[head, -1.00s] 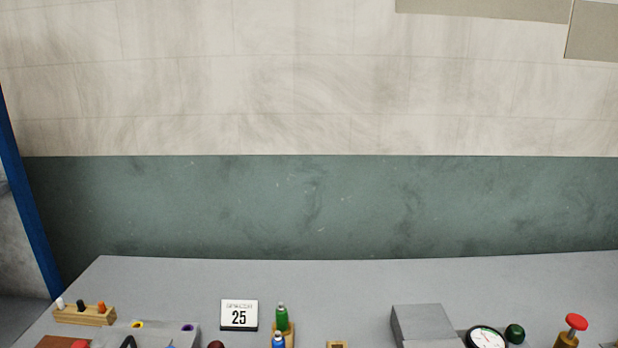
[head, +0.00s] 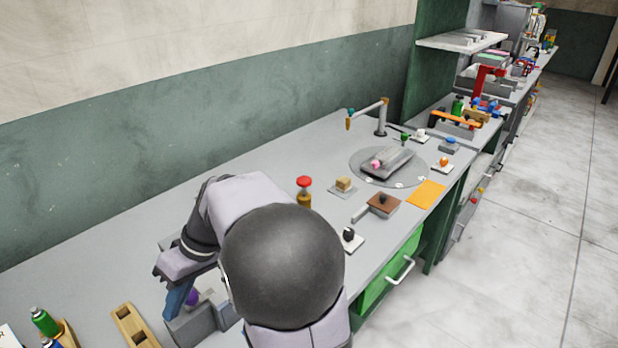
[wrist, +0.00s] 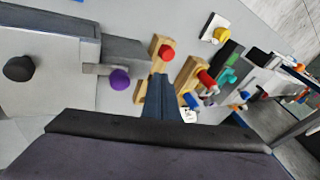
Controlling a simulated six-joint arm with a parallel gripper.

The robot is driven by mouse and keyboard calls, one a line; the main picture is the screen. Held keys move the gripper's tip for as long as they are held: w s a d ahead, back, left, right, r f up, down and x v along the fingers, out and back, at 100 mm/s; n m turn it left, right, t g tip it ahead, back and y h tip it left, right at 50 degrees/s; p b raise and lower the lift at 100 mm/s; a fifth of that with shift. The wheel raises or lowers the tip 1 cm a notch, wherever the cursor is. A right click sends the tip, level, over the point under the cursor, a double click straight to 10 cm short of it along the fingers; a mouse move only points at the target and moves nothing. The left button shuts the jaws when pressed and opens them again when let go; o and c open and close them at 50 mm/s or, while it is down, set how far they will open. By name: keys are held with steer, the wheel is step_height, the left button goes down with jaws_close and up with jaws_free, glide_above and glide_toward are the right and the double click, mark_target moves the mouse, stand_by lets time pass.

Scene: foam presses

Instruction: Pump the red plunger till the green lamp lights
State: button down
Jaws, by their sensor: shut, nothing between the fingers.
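The red plunger (head: 304,182) stands upright on a brass-coloured body on the bench in the head view, just beyond my arm. My gripper (head: 178,303) is left of it and nearer, low over the bench, beside a grey block with a purple knob (head: 192,297). In the wrist view my gripper (wrist: 159,77) has its fingers together with nothing between them. The purple knob (wrist: 120,79) is left of the fingers there. A red-topped piece on wood (wrist: 167,52) lies just past the tips; I cannot tell whether it is the plunger. I cannot make out the green lamp; my arm covers part of the bench.
A wooden block (head: 125,325) and a green bottle (head: 43,320) are at the lower left. A black-knobbed switch (head: 349,238), a brown block (head: 383,204) and a round turntable (head: 362,172) are to the right. A green drawer (head: 390,275) is at the bench front.

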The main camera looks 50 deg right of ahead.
mark_target(304, 181)
steer(key=w+d+t, duration=0.1)
steer(key=w+d, duration=0.1)
steer(key=d, duration=0.1)
steer(key=w+d+r+t+b, duration=0.1)
steer(key=w+d, duration=0.2)
steer(key=d, duration=0.1)
steer(key=w+d+t, duration=0.1)
steer(key=w+d, duration=0.1)
steer(key=d, duration=0.2)
steer(key=shift+w+d+r+m+t+y+b, duration=0.1)
steer(key=shift+w+r+m+t+y+b, duration=0.1)
steer(key=shift+r+m+t+y+b, duration=0.15)
steer(key=w+d+r+t+h+b, duration=0.15)
steer(key=d+t, duration=0.25)
steer(key=d, duration=1.1)
steer(key=s+d+r+t+h+b, duration=0.1)
steer(key=s+d, duration=0.3)
steer(key=d, duration=0.8)
steer(key=s+d+r+m+t+h+b, duration=0.1)
steer(key=s+d+r+t+h, duration=0.1)
steer(key=d, duration=1)
steer(key=s+t+h, duration=0.1)
steer(key=s+t, duration=0.1)
steer(key=s, duration=0.1)
steer(key=shift+d+r+h+b, duration=0.2)
steer(key=shift+r+h+b, duration=0.1)
steer(key=shift+h, duration=0.1)
steer(key=shift+w+f+m, duration=0.1)
steer(key=shift+m, duration=0.15)
